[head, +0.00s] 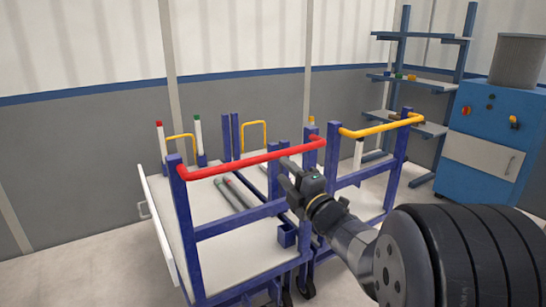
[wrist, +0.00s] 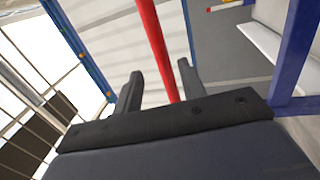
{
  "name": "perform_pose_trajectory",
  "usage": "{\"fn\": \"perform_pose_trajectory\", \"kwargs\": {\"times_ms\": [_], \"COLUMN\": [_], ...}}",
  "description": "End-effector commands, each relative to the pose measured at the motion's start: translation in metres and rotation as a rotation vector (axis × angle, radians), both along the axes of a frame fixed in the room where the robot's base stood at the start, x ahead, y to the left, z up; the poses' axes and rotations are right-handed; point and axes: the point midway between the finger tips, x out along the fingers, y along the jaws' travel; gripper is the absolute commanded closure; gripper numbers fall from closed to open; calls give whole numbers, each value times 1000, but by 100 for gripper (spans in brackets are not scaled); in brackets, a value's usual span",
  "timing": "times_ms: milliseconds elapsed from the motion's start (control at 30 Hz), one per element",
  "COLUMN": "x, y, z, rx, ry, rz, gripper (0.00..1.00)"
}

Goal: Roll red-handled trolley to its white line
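The red-handled trolley has a blue frame (head: 240,225) and a pale deck (head: 200,208); it stands at the left centre of the head view. Its red handle (head: 240,160) runs across the top. My gripper (head: 287,171) is at the right part of this handle. In the wrist view, the red handle (wrist: 153,45) passes between the two spread fingers of my gripper (wrist: 161,72), with gaps on both sides. Whether the bar is fully inside the fingers is hard to tell. I cannot make out the white line on the floor.
A yellow-handled trolley (head: 383,125) stands close on the right. Pipes (head: 235,194) lie on the red-handled trolley's deck. A blue shelf rack (head: 440,95) and a blue cabinet (head: 490,150) stand at the right. Grey wall (head: 70,150) is behind; floor (head: 90,280) at left is clear.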

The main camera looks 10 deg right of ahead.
Motion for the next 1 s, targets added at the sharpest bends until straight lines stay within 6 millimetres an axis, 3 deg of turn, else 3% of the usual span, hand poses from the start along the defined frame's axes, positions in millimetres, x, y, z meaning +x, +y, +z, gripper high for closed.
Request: {"fn": "perform_pose_trajectory", "kwargs": {"times_ms": [200,400,833,1000], "x": [41,65,75,75], "y": [14,21,24,24], "z": [7,13,15,15], "rx": [1,2,2,2], "ry": [2,2,4,4], "rz": [2,0,-1,-1], "gripper": [61,61,61,74]}}
